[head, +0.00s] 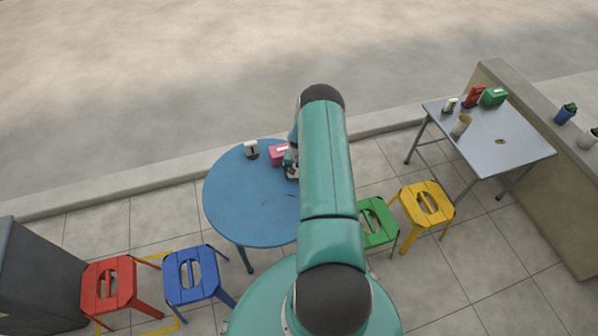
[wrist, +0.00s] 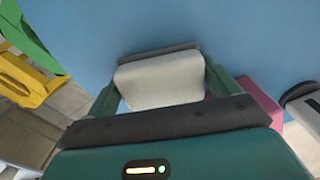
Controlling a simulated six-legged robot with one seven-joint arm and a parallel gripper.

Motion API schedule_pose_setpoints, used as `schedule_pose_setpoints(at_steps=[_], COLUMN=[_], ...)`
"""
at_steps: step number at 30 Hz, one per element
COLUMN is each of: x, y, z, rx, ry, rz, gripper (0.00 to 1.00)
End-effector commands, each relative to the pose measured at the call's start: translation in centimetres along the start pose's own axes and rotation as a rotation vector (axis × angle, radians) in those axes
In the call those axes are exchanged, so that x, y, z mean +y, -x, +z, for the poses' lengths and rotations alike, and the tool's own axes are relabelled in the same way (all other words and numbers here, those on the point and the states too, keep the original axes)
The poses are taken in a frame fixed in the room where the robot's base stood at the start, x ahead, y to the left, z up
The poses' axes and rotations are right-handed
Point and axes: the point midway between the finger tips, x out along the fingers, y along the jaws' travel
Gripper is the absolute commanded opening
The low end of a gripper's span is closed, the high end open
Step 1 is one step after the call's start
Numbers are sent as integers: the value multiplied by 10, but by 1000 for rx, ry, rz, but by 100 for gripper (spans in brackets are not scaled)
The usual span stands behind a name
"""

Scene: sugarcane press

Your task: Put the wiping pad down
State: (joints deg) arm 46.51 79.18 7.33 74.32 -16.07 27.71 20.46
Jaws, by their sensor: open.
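The wiping pad (wrist: 160,82) is a pale off-white block with a dark grey edge. In the wrist view it sits between the two green fingers of my gripper (wrist: 162,80), over the blue round table (head: 240,205). My gripper is open around it; whether either finger still touches its sides is hard to tell. In the head view my gripper (head: 291,165) is low over the table's right back part, partly hidden by my arm, and the pad is only a small pale patch there.
A pink box (head: 279,155) stands close beside my gripper, with a white and black container (head: 251,149) left of it. The table's left and front are clear. Red (head: 109,285), blue (head: 193,275), green (head: 378,222) and yellow (head: 426,204) stools stand around. A grey table (head: 500,135) is at right.

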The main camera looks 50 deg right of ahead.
Motion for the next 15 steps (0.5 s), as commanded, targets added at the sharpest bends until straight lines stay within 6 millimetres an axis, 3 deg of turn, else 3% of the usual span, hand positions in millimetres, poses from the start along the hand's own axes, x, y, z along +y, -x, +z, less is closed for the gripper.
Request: schedule_pose_setpoints(at_steps=[1,8,15], x=[-3,-3,-3], y=[-7,-4,29], z=[2,2,1], rx=[4,5,8], ry=[-4,-5,-3], rz=[-5,-6,-7], gripper=[100,100,100])
